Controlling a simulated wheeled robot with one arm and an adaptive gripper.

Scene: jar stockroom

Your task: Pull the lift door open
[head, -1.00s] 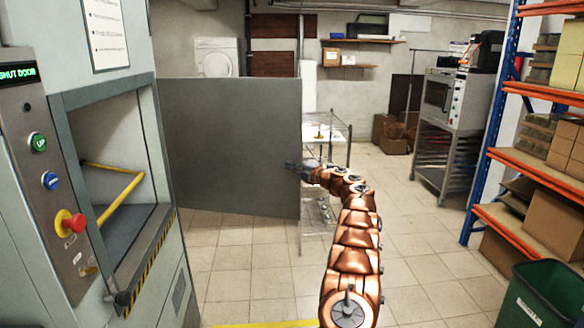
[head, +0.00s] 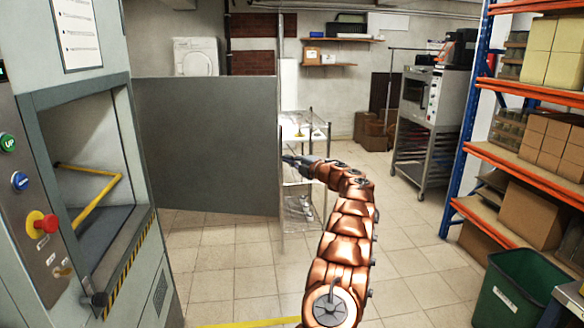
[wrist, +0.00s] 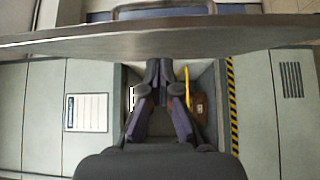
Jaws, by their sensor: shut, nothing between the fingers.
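The lift door (head: 208,146) is a flat grey panel. It stands swung out from the lift, whose opening (head: 95,190) shows a yellow bar inside. My gripper (head: 290,160) is at the door's free right edge in the head view, its fingertips by that edge. In the wrist view my gripper (wrist: 160,75) is shut and empty, its tips reaching the door's edge (wrist: 230,38), which runs across the picture. Behind it is the lift opening with the yellow bar and a brown box (wrist: 201,106). Whether the fingertips touch the door is unclear.
The lift's control panel (head: 30,210) has green, blue and red buttons. A wire rack (head: 310,135) stands behind the door's edge. Shelving (head: 520,160) with boxes and a green bin (head: 515,290) are on the right. The tiled floor between is clear.

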